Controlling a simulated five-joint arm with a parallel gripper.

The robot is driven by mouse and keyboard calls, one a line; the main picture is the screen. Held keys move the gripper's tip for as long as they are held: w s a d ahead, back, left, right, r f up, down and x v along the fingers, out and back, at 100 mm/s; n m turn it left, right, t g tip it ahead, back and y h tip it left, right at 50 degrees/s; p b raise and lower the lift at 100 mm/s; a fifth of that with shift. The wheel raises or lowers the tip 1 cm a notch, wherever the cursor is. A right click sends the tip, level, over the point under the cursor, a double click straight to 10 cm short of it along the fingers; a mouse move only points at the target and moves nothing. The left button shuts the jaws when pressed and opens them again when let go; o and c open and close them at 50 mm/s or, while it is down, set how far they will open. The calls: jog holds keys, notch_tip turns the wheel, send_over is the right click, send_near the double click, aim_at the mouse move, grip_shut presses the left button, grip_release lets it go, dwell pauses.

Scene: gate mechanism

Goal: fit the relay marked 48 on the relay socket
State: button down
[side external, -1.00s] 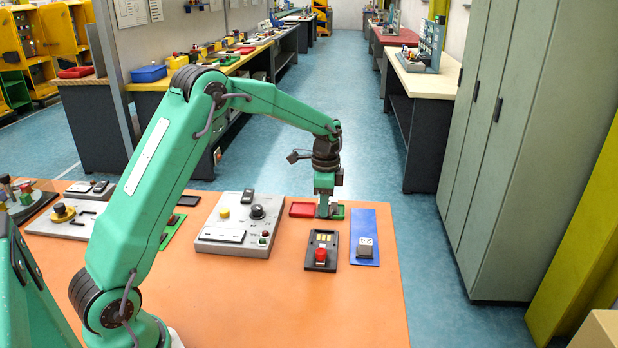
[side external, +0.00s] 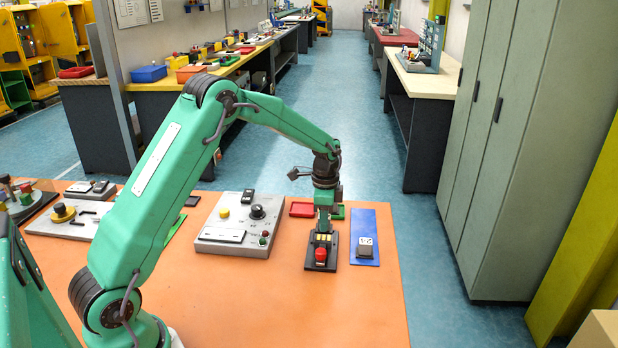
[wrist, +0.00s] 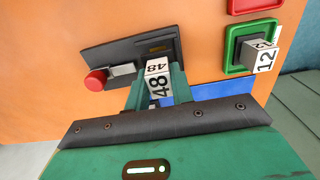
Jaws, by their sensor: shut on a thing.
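My gripper (side external: 324,226) is shut on a white block, the relay marked 48 (wrist: 158,82), whose number shows in the wrist view. The relay is between the fingers, over or close to a dark plate, the relay socket (side external: 313,264). The plate carries a red button (side external: 320,254) and yellowish contacts (wrist: 159,49). In the wrist view, the relay covers part of the dark plate (wrist: 110,53). I cannot tell whether it touches the socket.
A relay marked 12 (wrist: 265,58) stands in a green tray (wrist: 233,65). A red tray (side external: 301,209) lies beside it. A blue mat (side external: 364,217) with a grey-white block (side external: 365,246) lies right of the socket. A grey control panel (side external: 240,225) stands left.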

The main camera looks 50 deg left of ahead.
jog(key=shift+f, duration=1.15)
jog(key=shift+f, duration=0.2)
dwell(0.4)
jog(key=c, duration=1.1)
grip_release()
jog(key=shift+r, duration=0.15)
jog(key=shift+r, duration=3.8)
